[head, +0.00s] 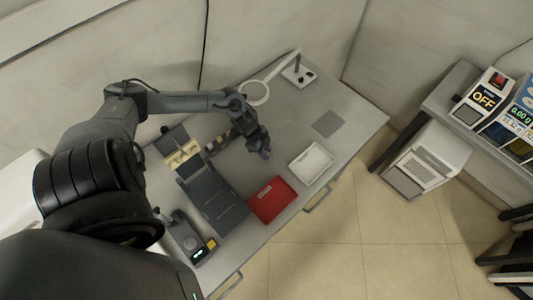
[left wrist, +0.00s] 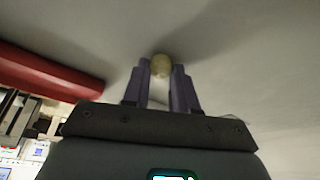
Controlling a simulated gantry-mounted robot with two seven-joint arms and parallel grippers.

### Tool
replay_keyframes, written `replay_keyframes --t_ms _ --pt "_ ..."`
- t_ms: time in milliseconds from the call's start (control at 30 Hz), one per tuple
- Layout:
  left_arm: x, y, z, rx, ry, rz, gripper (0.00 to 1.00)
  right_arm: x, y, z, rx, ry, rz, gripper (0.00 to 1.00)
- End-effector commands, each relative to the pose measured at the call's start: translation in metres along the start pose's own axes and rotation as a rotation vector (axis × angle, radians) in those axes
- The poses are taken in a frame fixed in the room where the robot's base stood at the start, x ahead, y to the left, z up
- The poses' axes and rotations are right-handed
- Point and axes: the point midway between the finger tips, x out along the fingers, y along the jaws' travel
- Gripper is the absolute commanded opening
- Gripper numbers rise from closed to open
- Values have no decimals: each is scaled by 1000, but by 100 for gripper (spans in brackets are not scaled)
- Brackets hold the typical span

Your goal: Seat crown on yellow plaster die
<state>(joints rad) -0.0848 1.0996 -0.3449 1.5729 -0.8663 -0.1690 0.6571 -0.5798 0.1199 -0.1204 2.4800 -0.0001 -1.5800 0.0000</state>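My left gripper (head: 264,153) hangs over the bench, left of the white tray and above the red tray in the head view. In the left wrist view its two purple fingers (left wrist: 161,72) are close together, with a small rounded cream-yellow piece (left wrist: 161,64) between the tips; it looks like the crown. The piece is too small to make out in the head view. Pale yellow blocks (head: 182,156) stand at the bench's left side, behind the dark rack; I cannot tell which is the yellow plaster die. My right gripper is not in view.
A red tray (head: 272,200) and a white tray (head: 311,163) lie along the front edge. A dark sloped rack (head: 212,195) and a small device (head: 188,238) are at left. A ring lamp (head: 255,93) stands behind. The bench around the grey mat (head: 328,123) is clear.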

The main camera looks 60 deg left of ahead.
Motion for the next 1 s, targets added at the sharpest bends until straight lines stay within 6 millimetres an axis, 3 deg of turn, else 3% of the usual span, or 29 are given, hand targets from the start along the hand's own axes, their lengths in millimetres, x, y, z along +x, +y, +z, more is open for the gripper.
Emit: replay_keyframes --t_ms 33,133,167,533,733,867,1000 --pt "0 0 0 0 0 0 16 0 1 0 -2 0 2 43" --pt "0 0 0 0 0 0 1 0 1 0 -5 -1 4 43" --pt "0 0 0 0 0 0 0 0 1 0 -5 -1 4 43" --pt "-5 0 -1 0 0 0 0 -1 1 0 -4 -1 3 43" --pt "-22 0 -8 1 -1 -1 0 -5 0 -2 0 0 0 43" --pt "-42 0 -20 3 2 -1 0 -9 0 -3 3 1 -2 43" --pt "-44 10 -56 3 9 0 0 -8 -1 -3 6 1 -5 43"
